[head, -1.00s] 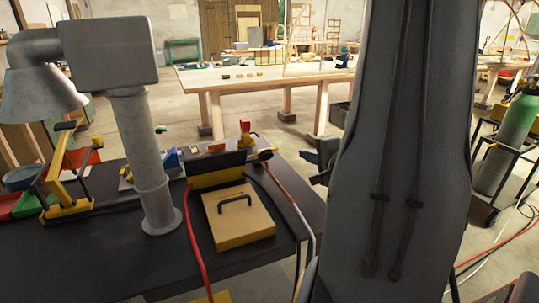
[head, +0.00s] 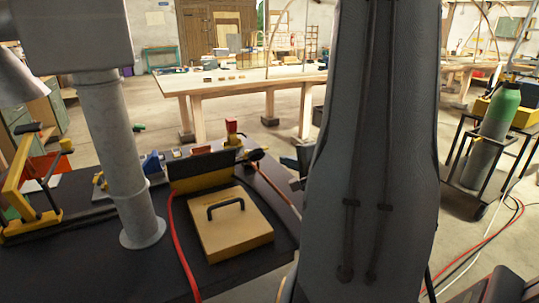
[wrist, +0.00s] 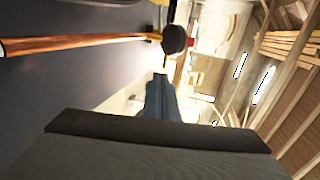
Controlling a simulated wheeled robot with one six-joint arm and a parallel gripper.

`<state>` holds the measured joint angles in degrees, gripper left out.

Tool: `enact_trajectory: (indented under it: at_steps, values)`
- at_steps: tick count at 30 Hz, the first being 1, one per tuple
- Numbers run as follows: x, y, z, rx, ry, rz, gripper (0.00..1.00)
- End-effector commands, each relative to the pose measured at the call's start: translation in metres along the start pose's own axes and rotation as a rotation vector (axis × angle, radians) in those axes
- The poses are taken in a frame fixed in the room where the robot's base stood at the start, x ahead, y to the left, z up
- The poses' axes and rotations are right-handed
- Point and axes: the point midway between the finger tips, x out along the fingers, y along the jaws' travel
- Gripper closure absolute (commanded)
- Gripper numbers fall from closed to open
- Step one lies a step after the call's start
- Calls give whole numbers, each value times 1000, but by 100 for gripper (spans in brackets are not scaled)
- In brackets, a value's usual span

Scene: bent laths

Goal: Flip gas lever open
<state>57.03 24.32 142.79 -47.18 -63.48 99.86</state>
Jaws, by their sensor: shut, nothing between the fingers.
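A small red part (head: 231,126) on a yellow body stands upright behind the dark panel of the yellow box on the bench; it may be the gas lever, but I cannot tell its position for sure. My gripper (head: 292,162) shows only partly at the left edge of my arm, right of that part and apart from it. In the wrist view my gripper (wrist: 162,98) is shut and empty, pointing at a dark round knob (wrist: 174,38) ahead of it. A small red patch (wrist: 190,52) shows just beyond. My arm hides much of the right side.
A yellow box (head: 228,230) with a black handle lies on the dark bench (head: 85,272). A red hose (head: 180,250) runs beside it. A grey column (head: 125,160) stands left. A green-topped gas cylinder (head: 495,125) stands in a cart at right. An orange-brown rod (wrist: 80,42) crosses the wrist view.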

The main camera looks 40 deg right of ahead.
Motion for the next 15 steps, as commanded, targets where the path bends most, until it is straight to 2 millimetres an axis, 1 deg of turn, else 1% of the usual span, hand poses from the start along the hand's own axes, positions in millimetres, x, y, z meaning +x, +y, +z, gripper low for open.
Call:
enact_trajectory:
  at_steps: [5,8,15]
  values:
    - [17,1,1,0,-3,1,100]
    - [34,1,2,0,-4,2,100]
    - [82,0,2,-1,-4,1,100]
